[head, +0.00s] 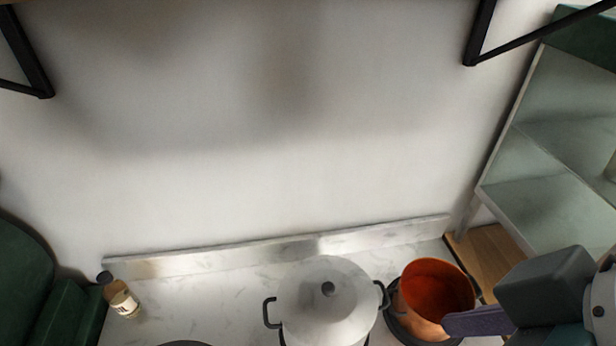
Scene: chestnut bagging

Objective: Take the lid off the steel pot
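The steel pot (286,336) stands on the marble counter at the bottom middle of the head view. Dark side handles (268,313) stick out left and right. Part of my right arm shows at the lower right, with a dark purplish finger-like part (478,321) in front of the copper pot. I cannot tell whether that gripper is open or shut. It is apart from the lid. My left gripper is not in view.
An orange copper pot (434,288) stands open just right of the steel pot. A bottle with a dark cap (121,297) stands at the left of the counter (200,297). A glass-sided cabinet (550,190) is at the right. Black brackets (30,60) hang above.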

